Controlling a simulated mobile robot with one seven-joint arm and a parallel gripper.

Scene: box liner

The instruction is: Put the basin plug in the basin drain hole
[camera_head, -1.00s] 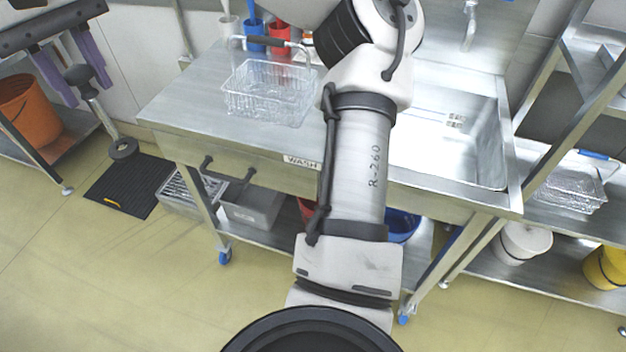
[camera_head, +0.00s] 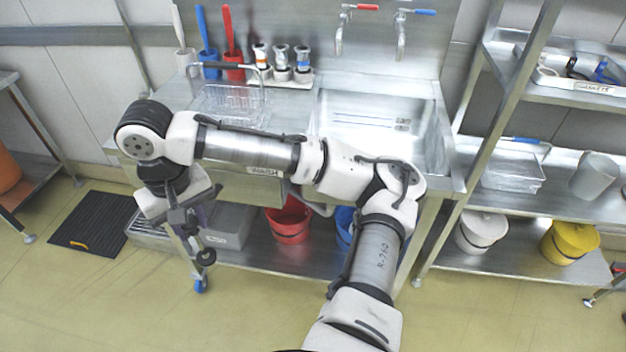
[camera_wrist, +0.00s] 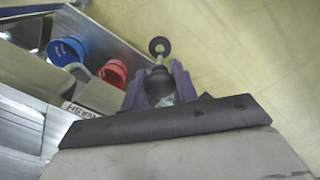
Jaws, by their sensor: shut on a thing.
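My gripper (camera_head: 188,212) is at the left in the head view, in front of the sink bench and above the floor. Its purple fingers are shut on the basin plug (camera_head: 206,257), which hangs below them. In the wrist view, my gripper (camera_wrist: 158,72) holds the plug (camera_wrist: 158,85) by a dark ball-shaped knob; a light stem leads to a dark round disc beyond. The basin (camera_head: 425,140) is sunk into the right part of the steel bench, well apart from the plug. Slots show on its back wall. I cannot make out the drain hole; my arm covers the basin's front part.
A clear wire basket (camera_head: 232,104) stands on the bench's left part. Bottles (camera_head: 281,62) and taps (camera_head: 401,40) are behind. Red bucket (camera_head: 290,222) and a grey box (camera_head: 226,228) are on the lower shelf. A rack (camera_head: 500,120) stands at the right.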

